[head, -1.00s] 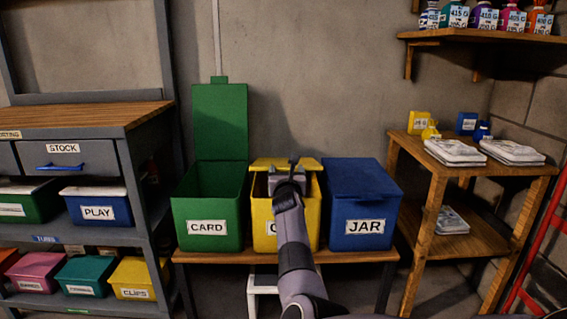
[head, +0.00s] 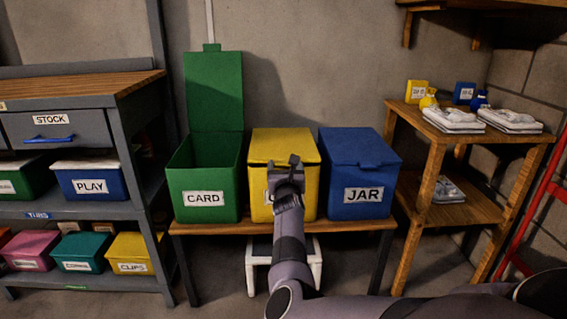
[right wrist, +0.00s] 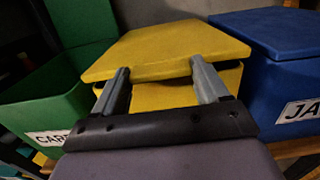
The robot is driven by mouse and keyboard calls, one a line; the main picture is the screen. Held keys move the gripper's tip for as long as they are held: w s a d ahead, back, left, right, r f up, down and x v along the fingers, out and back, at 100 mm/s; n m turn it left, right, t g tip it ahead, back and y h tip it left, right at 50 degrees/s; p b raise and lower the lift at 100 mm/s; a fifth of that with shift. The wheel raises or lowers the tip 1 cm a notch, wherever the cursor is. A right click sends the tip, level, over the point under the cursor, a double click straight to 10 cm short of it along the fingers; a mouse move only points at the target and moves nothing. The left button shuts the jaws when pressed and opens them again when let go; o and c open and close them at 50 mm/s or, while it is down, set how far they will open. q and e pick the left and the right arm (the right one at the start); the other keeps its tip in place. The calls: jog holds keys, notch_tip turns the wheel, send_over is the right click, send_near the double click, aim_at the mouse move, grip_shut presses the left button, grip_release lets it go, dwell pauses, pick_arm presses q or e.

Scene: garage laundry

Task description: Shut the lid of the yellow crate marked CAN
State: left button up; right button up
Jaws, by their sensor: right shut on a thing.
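The yellow crate (head: 312,197) stands on the bench between a green and a blue crate. Its label is mostly hidden behind my right gripper (head: 284,168). Its yellow lid (head: 278,144) lies down over the top, nearly flat. In the right wrist view the lid (right wrist: 165,42) covers the crate (right wrist: 168,95), with a thin dark line under its edge; I cannot tell if it is fully seated. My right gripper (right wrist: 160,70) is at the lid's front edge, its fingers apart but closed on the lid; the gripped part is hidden. My left gripper is out of view.
The green CARD crate (head: 203,182) on the left has its lid standing up against the wall. The blue JAR crate (head: 361,180) on the right is shut. A grey shelf unit (head: 122,146) stands left, a wooden shelf (head: 425,200) right. A white stool (head: 314,262) is under the bench.

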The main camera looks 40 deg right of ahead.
notch_tip(320, 180, down, 2)
jog(key=shift+s+f+b, duration=0.1)
jog(key=shift+f+b, duration=0.15)
jog(key=shift+b, duration=0.35)
jog(key=shift+a+f, duration=0.1)
jog(key=shift+f, duration=0.25)
jog(key=o, duration=1.3)
jog(key=shift+f, duration=0.1)
jog(key=shift+o, duration=1.1)
jog(key=shift+f, duration=0.15)
pick_arm(q)
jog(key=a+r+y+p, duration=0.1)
jog(key=p, duration=0.2)
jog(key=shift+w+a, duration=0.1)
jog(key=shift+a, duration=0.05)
pick_arm(e)
jog(key=v, duration=0.7)
jog(key=shift+r, duration=0.25)
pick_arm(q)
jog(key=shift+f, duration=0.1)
